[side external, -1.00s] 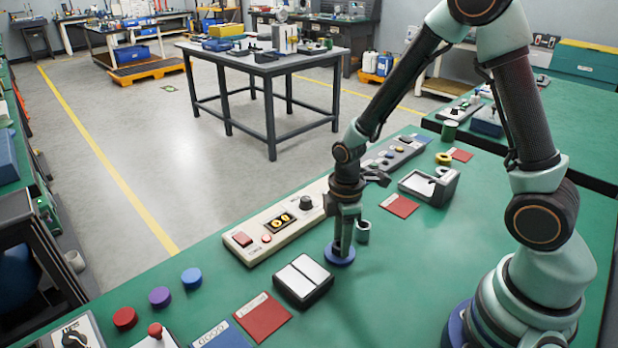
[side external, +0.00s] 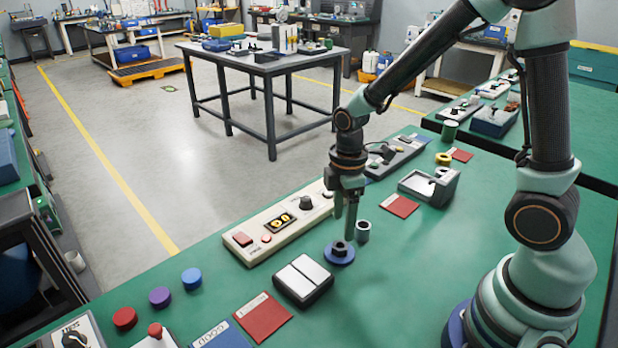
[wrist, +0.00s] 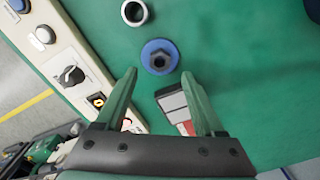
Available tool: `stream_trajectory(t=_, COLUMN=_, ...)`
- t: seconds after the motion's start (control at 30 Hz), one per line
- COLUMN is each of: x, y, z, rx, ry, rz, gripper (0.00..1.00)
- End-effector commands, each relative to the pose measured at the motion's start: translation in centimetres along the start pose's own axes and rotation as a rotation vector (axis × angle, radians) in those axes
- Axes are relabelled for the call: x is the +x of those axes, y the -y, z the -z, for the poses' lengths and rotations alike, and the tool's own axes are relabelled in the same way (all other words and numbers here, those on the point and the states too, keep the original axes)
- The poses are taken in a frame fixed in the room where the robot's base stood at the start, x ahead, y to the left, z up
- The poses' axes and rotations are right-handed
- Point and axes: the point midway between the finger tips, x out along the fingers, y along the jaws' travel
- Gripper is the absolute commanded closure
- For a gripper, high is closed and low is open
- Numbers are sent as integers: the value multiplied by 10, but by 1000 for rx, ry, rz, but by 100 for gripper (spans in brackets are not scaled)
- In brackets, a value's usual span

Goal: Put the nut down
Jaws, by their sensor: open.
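The dark hex nut (side external: 340,248) lies on a round blue disc (side external: 333,260) on the green table. In the wrist view the nut (wrist: 159,61) sits at about the middle of the blue disc (wrist: 147,50), with nothing touching it from the sides. My gripper (side external: 345,226) is just above the nut and clear of it. In the wrist view my gripper (wrist: 159,74) shows two green fingers spread apart with nothing between them.
A black block with two pale plates (side external: 303,278) stands close in front of the disc. A grey ring (side external: 363,231) stands just behind it. A long beige control panel (side external: 280,228) runs along the left. Open green table lies to the right.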

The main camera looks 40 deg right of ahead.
Motion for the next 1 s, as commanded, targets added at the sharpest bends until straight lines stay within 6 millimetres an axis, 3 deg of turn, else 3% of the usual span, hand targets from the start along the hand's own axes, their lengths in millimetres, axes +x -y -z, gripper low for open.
stream_trajectory(t=0.2, x=-40, y=-1, z=0, rx=0, ry=-3, rz=-5, gripper=30)
stream_trajectory(t=0.53, x=-70, y=1, z=-1, rx=52, ry=-16, rz=-24, gripper=30)
stream_trajectory(t=0.8, x=-125, y=15, z=-13, rx=457, ry=-162, rz=-167, gripper=30)
stream_trajectory(t=1.0, x=-156, y=31, z=-26, rx=785, ry=-317, rz=-236, gripper=30)
